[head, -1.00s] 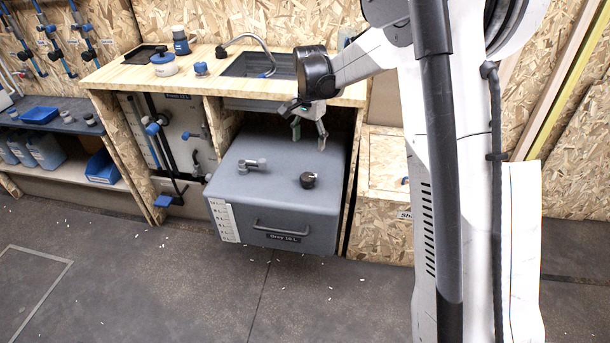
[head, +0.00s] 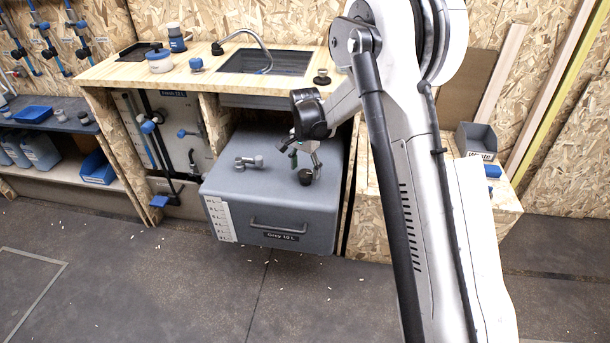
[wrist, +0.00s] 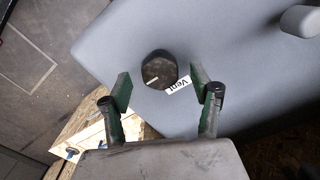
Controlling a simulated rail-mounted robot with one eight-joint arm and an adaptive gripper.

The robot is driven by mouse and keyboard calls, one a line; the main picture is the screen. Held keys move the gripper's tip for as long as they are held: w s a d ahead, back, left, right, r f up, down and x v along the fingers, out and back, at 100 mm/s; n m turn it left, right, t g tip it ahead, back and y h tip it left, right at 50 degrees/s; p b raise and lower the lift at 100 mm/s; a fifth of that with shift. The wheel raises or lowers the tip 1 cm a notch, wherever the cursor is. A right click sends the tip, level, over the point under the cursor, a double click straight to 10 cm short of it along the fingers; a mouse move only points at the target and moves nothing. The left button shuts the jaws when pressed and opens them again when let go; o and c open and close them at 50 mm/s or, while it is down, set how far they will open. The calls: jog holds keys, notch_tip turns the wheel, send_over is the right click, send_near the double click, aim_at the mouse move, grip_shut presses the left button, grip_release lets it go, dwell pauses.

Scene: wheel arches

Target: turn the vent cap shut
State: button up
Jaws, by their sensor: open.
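The vent cap (head: 305,177) is a small black round knob on top of the grey tank (head: 270,192), toward its right side. In the wrist view the vent cap (wrist: 158,70) has a short pale line on it, and a white "Vent" label (wrist: 178,85) lies beside it. My gripper (head: 303,160) is just above the cap in the head view. In the wrist view my gripper (wrist: 160,90) is open, with one green-padded finger on each side below the cap. Nothing is between the fingers that I can tell, and contact with the cap does not show.
A grey pipe fitting (head: 249,162) stands on the tank left of the cap. The wooden counter (head: 200,75) with a sink (head: 268,61) is above and behind. A wooden side panel (head: 352,185) stands close on the right. A grey bin (head: 476,140) is farther right.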

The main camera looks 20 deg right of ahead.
jog(key=shift+f, duration=0.95)
jog(key=c, duration=1.1)
